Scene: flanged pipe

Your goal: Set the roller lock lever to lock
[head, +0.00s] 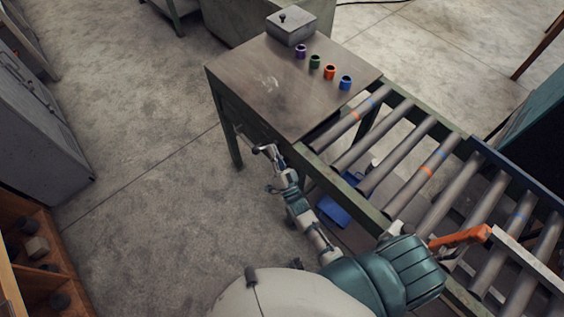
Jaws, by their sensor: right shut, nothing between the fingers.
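An orange lever (461,237) shows at the lower right, lying over the roller conveyor (380,203). Its right end meets a pale grey bar (527,258) across the rollers. It looks like the roller lock lever, but I see no lock marking. My right gripper (264,150) is shut and empty beside the front edge of the metal table, well to the left of the lever. I cannot tell whether it touches the table edge. My right shoulder and arm partly cover the conveyor's near side. My left gripper is not in view.
The metal table (262,92) bears a grey box (291,25) and several small coloured rings (330,71). A blue object (334,211) lies below the conveyor. A grey cabinet (38,125) and a wooden shelf (35,250) stand at left. The floor between is clear.

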